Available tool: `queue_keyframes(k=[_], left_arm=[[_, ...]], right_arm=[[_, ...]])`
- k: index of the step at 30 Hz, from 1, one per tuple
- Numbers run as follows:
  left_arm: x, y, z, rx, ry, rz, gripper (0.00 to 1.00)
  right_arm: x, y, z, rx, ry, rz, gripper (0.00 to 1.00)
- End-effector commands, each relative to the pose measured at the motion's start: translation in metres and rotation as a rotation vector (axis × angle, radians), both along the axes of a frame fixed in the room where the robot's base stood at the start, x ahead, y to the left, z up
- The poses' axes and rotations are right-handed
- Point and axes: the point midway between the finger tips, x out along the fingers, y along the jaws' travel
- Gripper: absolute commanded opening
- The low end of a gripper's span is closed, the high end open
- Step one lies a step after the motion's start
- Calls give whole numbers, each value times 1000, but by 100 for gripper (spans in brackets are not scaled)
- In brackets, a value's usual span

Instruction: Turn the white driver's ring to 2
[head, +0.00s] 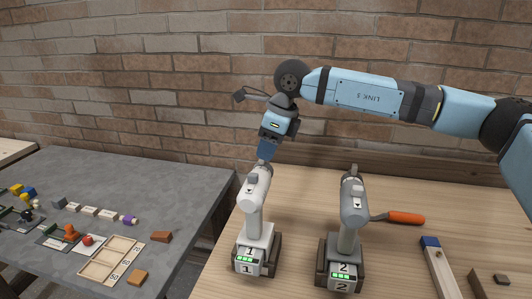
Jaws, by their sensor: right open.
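The white driver (257,187) stands upright in a dark dock at the near left of the wooden bench, with a "1" label and green lights on its base. Its ring, at the far end of the head, is small and partly hidden by my gripper; I cannot read its setting. My right gripper (266,153) is open, pointing down at that far end. I cannot tell whether its fingers touch the ring. A grey driver (352,211) stands to the right, its base labelled "2". My left gripper is not in view.
An orange-handled tool (403,217) lies right of the grey driver. A blue-ended wooden bar (439,265) lies at the near right. A grey table (165,185) on the left holds small blocks and a wooden tray (84,269). A brick wall stands behind.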

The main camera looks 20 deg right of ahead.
Motion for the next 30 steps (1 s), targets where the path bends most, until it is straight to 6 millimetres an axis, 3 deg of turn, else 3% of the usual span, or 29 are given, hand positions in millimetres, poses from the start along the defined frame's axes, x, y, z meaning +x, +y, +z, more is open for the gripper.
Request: queue_keyframes(k=[9,15,21,30], left_arm=[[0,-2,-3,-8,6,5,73],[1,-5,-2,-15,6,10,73],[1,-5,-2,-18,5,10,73],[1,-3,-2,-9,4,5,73]], right_arm=[[-12,-19,70,2,-4,-2,44],[-17,-27,100,1,-2,-1,44],[-20,-29,112,1,0,-1,44],[-20,-30,112,1,-1,0,44]])
